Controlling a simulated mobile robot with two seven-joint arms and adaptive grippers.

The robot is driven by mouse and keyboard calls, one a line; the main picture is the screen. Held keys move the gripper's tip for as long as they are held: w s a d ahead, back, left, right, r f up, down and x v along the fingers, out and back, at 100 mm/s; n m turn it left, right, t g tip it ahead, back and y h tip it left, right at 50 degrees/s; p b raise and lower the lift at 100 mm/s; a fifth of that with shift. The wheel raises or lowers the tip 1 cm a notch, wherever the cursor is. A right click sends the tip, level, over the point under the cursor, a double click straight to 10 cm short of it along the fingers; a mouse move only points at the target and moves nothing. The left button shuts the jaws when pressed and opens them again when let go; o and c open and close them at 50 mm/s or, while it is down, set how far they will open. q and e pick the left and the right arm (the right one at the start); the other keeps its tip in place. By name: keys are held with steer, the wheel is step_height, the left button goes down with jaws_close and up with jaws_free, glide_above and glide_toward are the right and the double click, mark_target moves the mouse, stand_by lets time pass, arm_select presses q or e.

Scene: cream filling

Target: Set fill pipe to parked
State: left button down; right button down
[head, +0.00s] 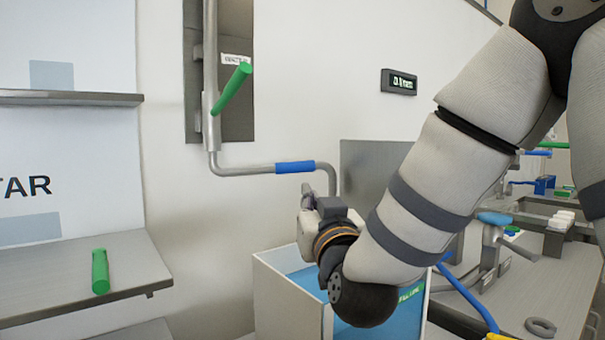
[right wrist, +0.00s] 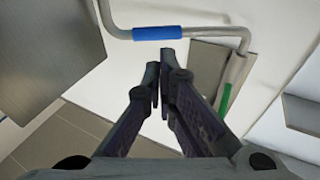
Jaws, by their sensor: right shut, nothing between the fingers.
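The fill pipe (head: 240,171) is a grey bent tube that comes down the wall and runs out to the right. It carries a blue sleeve (head: 295,167), and its outer end bends down. A green handle (head: 232,88) sticks out from its upright part. In the right wrist view the blue sleeve (right wrist: 157,33) lies just beyond my fingertips, and the green handle (right wrist: 225,98) is at the right. My right gripper (head: 307,192) is shut and empty, just below the sleeve and apart from it; its fingers (right wrist: 159,68) show in the wrist view. My left gripper is out of view.
A white bin (head: 290,290) with blue inside stands below my right gripper. A grey shelf (head: 60,275) at the left holds a green cylinder (head: 100,271). A grey panel (head: 368,170) stands behind the pipe end. A small display (head: 399,82) hangs on the wall.

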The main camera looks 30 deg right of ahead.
mark_target(293, 169)
steer(key=x, duration=1.4)
